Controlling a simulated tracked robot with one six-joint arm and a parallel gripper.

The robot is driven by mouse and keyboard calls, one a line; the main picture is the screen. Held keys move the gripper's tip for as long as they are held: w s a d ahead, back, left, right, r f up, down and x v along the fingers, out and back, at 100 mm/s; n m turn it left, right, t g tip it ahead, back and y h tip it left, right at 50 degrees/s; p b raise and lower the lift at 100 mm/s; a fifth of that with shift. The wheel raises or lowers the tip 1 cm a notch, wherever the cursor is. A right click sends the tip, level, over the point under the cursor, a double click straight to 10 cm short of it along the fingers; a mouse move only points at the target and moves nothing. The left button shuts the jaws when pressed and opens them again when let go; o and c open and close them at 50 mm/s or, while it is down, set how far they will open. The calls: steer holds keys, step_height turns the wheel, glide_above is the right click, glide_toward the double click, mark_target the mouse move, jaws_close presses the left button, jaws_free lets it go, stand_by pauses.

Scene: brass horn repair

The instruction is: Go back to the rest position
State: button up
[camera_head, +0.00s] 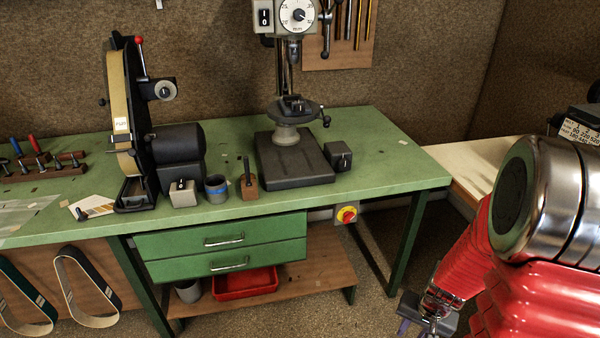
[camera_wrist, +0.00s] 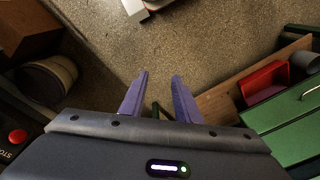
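My gripper (camera_wrist: 160,95) is in the wrist view, with two purple fingers apart and nothing between them. Bare speckled floor shows past the fingertips. In the head view my gripper (camera_head: 418,325) is at the bottom, right of the green workbench (camera_head: 405,155), low and partly cut off by the frame edge. My red and chrome arm fills the lower right of that view.
A belt sander (camera_head: 180,145) and a drill press (camera_head: 290,160) stand on the green bench. Below are green drawers (camera_head: 180,243), a red tray (camera_head: 245,283) and a wooden shelf (camera_head: 320,270). A pale table (camera_head: 480,160) stands at right. Floor between is clear.

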steer(key=s+a+r+n+t, duration=0.1)
steer(key=a+r, duration=0.4)
steer(key=r, duration=0.5)
steer(key=s+a+r+n+t, duration=0.1)
steer(key=s+a+r+n, duration=0.2)
steer(key=r, duration=0.7)
steer(key=s+a+r+n+t, duration=0.2)
steer(key=s+a+r, duration=0.2)
steer(key=a+r, duration=0.4)
step_height(320, 180, up, 3)
steer(key=shift+f+n, duration=0.1)
steer(key=shift+n, duration=0.3)
